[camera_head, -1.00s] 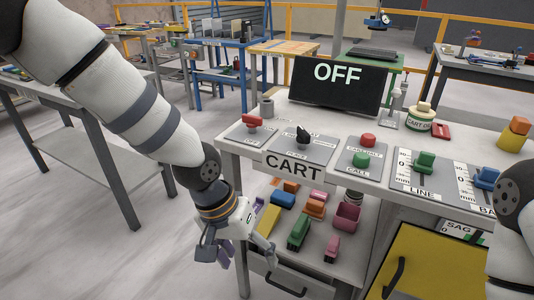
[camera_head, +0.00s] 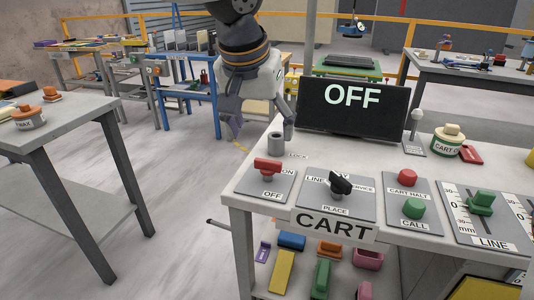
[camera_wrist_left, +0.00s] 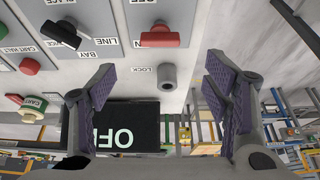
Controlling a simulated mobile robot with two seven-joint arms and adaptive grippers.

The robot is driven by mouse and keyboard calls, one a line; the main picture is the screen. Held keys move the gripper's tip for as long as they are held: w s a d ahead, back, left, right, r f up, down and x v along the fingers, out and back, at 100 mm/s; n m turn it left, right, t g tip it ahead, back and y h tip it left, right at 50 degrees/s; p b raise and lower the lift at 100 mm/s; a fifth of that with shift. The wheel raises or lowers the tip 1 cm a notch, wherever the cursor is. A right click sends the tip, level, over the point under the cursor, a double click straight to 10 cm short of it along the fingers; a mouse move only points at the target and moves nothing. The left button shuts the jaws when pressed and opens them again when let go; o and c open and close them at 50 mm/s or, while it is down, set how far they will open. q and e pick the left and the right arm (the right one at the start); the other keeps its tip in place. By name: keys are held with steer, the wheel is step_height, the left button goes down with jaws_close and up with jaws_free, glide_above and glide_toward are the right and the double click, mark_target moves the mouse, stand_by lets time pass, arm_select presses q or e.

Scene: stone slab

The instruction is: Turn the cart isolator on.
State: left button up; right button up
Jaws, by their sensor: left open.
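The isolator is a red handle (camera_head: 267,168) on a grey plate marked ON and OFF, at the left end of the cart top (camera_head: 232,190). Its handle lies crosswise in the picture. It also shows at the top of the left wrist view as a red handle (camera_wrist_left: 160,38). The dark display (camera_head: 352,112) reads OFF. A short grey cylinder (camera_head: 276,143) stands behind the isolator by a LOCK label. My left gripper (camera_head: 260,125) is open and empty above the cart's back left corner, apart from the handle. My right gripper is out of view.
To the right of the isolator are a black selector knob (camera_head: 341,183), a red button (camera_head: 407,177), a green button (camera_head: 413,208) and a green slider (camera_head: 481,203). A grey table (camera_head: 70,118) stands at left, with floor between it and the cart.

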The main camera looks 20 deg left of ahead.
mark_target(268, 161)
arm_select(q)
steer(key=x, duration=1)
steer(key=shift+c, duration=0.2)
steer(key=c, duration=1.1)
